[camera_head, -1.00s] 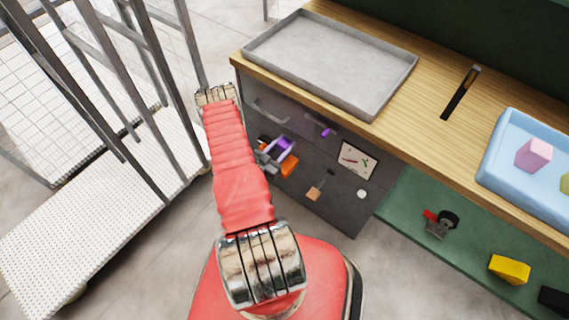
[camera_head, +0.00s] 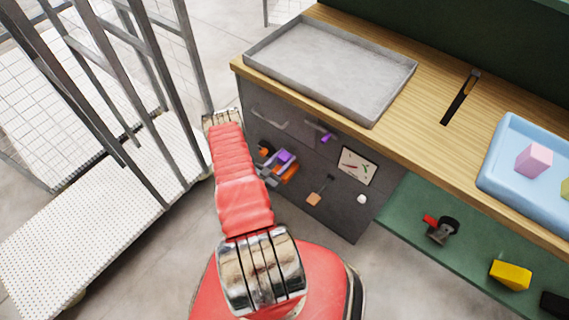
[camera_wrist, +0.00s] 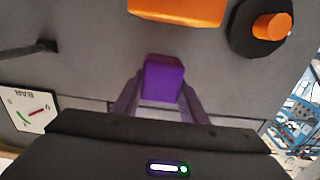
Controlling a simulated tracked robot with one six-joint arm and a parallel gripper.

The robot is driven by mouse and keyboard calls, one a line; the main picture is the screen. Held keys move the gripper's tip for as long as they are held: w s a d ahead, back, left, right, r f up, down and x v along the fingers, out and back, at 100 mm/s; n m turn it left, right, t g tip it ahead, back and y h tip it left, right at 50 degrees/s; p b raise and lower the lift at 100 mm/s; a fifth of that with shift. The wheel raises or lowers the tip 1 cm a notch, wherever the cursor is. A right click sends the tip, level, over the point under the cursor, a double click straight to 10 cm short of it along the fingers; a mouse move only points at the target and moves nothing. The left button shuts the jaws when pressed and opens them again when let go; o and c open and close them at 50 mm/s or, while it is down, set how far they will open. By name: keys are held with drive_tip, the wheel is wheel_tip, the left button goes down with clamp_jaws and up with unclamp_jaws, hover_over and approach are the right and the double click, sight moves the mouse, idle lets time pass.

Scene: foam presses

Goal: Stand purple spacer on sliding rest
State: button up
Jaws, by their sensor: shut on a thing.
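The purple spacer (camera_wrist: 162,78) is between the two fingers of my gripper (camera_wrist: 160,98) in the wrist view. The spacer also shows small in the head view (camera_head: 285,156), in front of the grey panel. An orange block (camera_wrist: 180,8) on the panel, which looks like the sliding rest, is cut off at the top of the wrist view. A strip of grey shows between it and the spacer there. In the head view the orange block (camera_head: 290,173) appears just below the spacer; I cannot tell whether they touch.
An orange knob on a black disc (camera_wrist: 272,27) and a gauge (camera_wrist: 32,110) are on the panel beside my gripper. A bar handle (camera_wrist: 28,50) juts out near the gauge. A grey tray (camera_head: 330,65) and a blue tray (camera_head: 490,170) stand on the wooden top.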

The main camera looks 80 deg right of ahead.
sight(284, 163)
drive_tip(key=shift+f, duration=2.05)
drive_tip(key=o, duration=1.1)
drive_tip(key=shift+f, duration=0.1)
drive_tip(key=shift+v, duration=6.05)
